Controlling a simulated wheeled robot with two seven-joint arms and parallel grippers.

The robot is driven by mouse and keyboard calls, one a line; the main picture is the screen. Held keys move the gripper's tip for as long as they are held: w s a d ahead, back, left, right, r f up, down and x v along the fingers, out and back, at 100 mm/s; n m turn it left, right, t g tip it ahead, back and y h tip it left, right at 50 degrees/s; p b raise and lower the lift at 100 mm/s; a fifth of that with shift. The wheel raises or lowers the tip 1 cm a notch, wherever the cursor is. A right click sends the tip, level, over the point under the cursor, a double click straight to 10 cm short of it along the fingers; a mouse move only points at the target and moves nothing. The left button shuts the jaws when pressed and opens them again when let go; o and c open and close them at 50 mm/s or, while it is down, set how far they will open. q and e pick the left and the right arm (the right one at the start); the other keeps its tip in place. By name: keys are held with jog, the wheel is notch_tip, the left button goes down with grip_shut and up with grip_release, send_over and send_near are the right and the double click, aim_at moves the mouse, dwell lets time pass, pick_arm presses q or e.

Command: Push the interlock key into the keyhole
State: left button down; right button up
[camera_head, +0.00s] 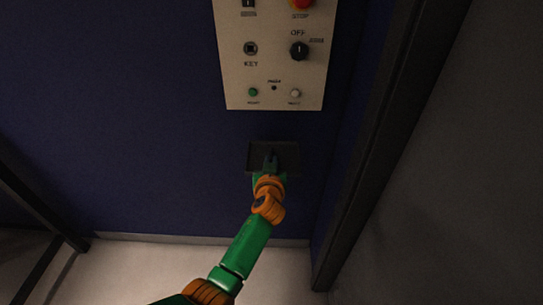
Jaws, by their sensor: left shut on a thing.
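The keyhole (250,48), labelled KEY, is on the left side of a beige control panel (240,80) on the dark blue wall. My left gripper (271,160) is below the panel, in front of a dark tray or holder (288,155) on the wall. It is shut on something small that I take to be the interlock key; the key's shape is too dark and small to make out. The gripper is well below the keyhole and apart from it. My right gripper is not in view.
The panel also carries a black OFF rotary knob (299,51), a red STOP button (301,3), a green button (253,92) and a white button (295,93). A dark post (375,130) stands to the right. The wall left of the panel is clear.

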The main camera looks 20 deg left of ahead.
aim_at(271, 149)
pick_arm(q)
jog(key=shift+r, duration=0.1)
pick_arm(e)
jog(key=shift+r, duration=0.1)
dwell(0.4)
pick_arm(q)
jog(key=shift+r+p, duration=2.25)
jog(key=shift+r, duration=0.2)
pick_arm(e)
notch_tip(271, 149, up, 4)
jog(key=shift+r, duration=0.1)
